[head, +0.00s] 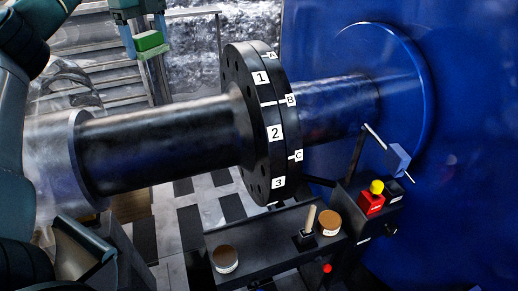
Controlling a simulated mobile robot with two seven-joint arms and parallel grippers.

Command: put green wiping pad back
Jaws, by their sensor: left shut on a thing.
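The green wiping pad (149,41) is at the top left of the head view, between the fingers of my left gripper (144,40). The left gripper is shut on the pad and holds it up in the air, beyond the dark shaft and to the left of the flange. The gripper points downward, and its upper part is cut off by the top edge of the picture. My right gripper is not in view.
A dark shaft (160,142) with a numbered black flange (236,105) crosses the middle toward a blue housing (460,140). Below is a black tray (275,252) with two round brown-topped tins (225,258) and a brush-like handle (310,218).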

